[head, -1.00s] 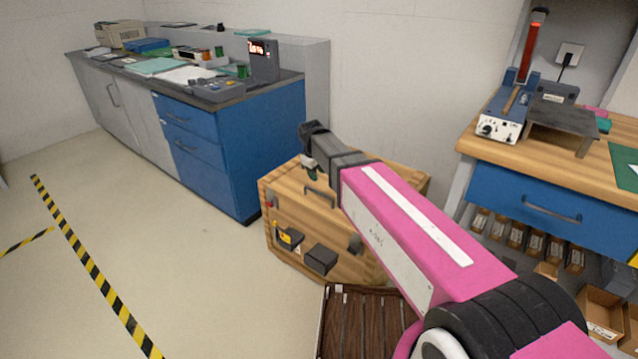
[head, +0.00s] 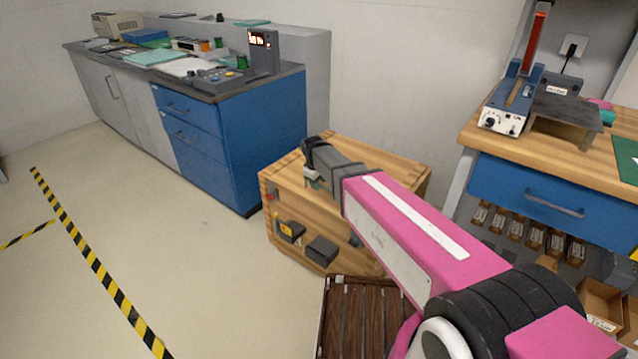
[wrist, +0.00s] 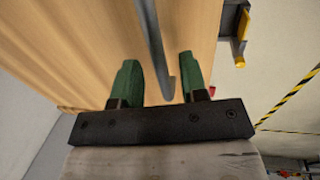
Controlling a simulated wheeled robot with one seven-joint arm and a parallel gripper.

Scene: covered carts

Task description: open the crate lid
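The wooden crate (head: 285,238) stands on the floor at the centre of the head view. Its lid (head: 385,160) lies flat and shut on top. My gripper (head: 313,182) is low at the lid's front left part and hides the lid handle in the head view. In the wrist view, the green fingers of my gripper (wrist: 158,64) are apart. The grey handle bar (wrist: 156,45) runs between them over the wood, with a visible gap to each finger. The crate front carries dark fittings (head: 321,250) and a yellow-marked latch (head: 287,228).
A dark slatted wooden piece (head: 350,310) lies before the crate. A blue cabinet bench (head: 255,135) stands behind left, a workbench (head: 465,135) at right with small boxes (head: 515,230) below. The floor at left is clear, with striped tape (head: 85,250).

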